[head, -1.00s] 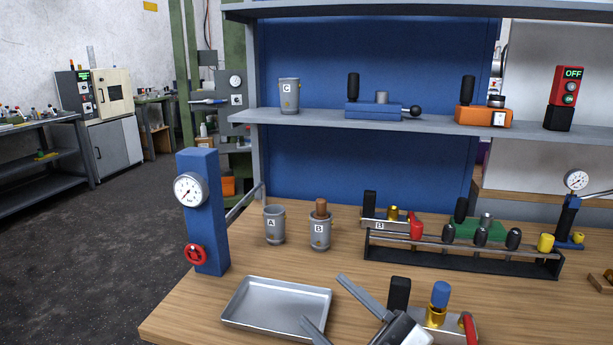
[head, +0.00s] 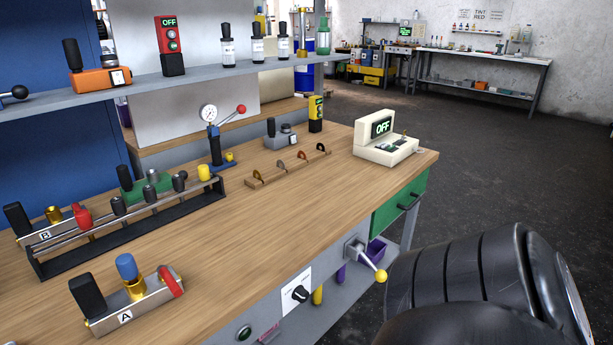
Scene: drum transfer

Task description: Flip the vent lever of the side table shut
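No lever here is marked as the vent lever. One lever with a yellow ball knob (head: 380,275) sticks out from a grey fitting on the front of the workbench, angled down to the right. Another lever with a red ball knob (head: 241,109) slants up to the right beside the blue gauge stand (head: 215,147). I cannot tell which of them, if either, belongs to the side table. Neither gripper shows; a black link of my arm fills the lower right.
The wooden workbench (head: 275,215) carries a black rack (head: 130,222), a metal block marked A (head: 137,303), a hook strip (head: 288,166) and a cream OFF box (head: 386,141). A dark knob (head: 300,293) sits on the bench front. Open floor lies to the right.

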